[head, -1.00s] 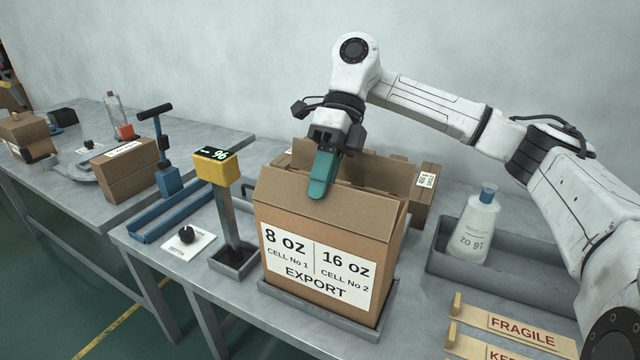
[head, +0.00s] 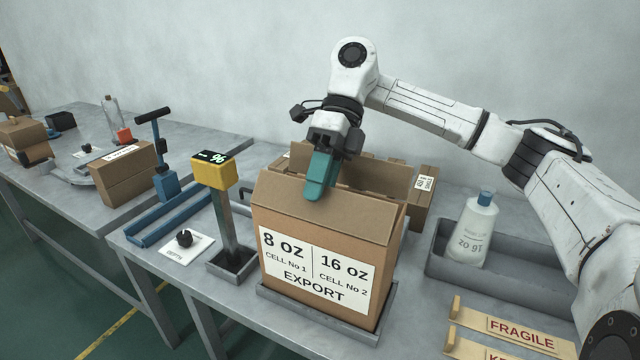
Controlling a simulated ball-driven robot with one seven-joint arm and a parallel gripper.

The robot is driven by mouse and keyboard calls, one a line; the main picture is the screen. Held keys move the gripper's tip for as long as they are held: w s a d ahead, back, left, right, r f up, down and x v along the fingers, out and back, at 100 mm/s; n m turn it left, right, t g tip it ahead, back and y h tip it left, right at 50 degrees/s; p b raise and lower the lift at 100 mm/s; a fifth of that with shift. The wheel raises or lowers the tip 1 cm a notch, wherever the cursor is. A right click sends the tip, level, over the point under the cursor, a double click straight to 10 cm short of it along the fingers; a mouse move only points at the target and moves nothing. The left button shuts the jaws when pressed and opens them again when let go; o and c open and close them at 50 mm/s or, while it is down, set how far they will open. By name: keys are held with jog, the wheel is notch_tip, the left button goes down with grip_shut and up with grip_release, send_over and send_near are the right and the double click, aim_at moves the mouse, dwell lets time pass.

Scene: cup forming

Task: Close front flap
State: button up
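The cardboard box (head: 318,273) stands upright in a shallow grey tray on the table, its label reading 8 oz, 16 oz and EXPORT. Its front flap (head: 300,208) slants up and back from the front top edge, not lying flat. The back flap (head: 375,185) stands up behind it. My gripper (head: 318,188) points down over the box. Its teal fingers look pressed together, with no gap showing and nothing held. The fingertips overlap the front flap's upper edge in the picture; I cannot tell whether they touch it. The box's inside is hidden.
A yellow display post (head: 216,172) stands close left of the box, beside a blue press (head: 165,180). A smaller carton (head: 424,190) is behind the box. A white bottle (head: 474,230) stands in a grey tray at right. FRAGILE (head: 515,330) sign lies in front right.

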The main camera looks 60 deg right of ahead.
jog(key=v, duration=1)
jog(key=shift+d+r, duration=0.25)
jog(key=shift+c, duration=0.4)
